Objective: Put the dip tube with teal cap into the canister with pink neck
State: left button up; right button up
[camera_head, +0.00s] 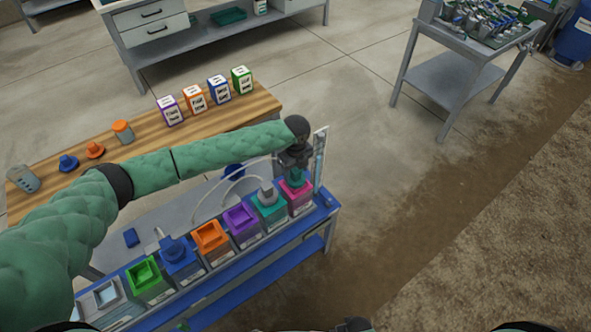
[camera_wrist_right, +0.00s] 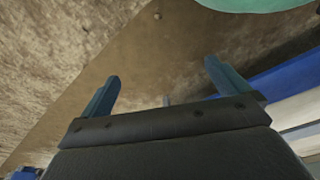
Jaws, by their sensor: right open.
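The canister with pink neck (camera_head: 301,198) stands at the far right end of the canister row. The teal cap of the dip tube (camera_head: 294,178) shows at its pink neck, directly below my left gripper (camera_head: 295,165). The tube below the cap is hidden, and I cannot tell whether the cap is fully seated. The left gripper points down at the cap; its fingers are too small and dark to tell whether they grip it. My right gripper (camera_wrist_right: 165,85) is open and empty in the right wrist view, away from the canisters.
Beside it stand the teal canister with a grey cap (camera_head: 268,204), the purple (camera_head: 241,222) and orange (camera_head: 210,240) canisters, and more to the left. A clear upright panel (camera_head: 320,160) rises behind the pink one. A wooden bench (camera_head: 140,140) holds labelled boxes and caps.

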jog(key=shift+s+f, duration=0.15)
pick_arm(q)
jog(key=shift+r, duration=0.5)
notch_tip(320, 180, up, 5)
jog(key=shift+f+b, duration=0.1)
jog(key=shift+b, duration=1)
jog(key=shift+r, duration=0.95)
pick_arm(e)
notch_tip(320, 180, up, 6)
jog(key=w+a, duration=0.1)
jog(key=shift+w+a, duration=0.2)
jog(key=shift+a, duration=0.2)
jog(key=shift+w, duration=0.1)
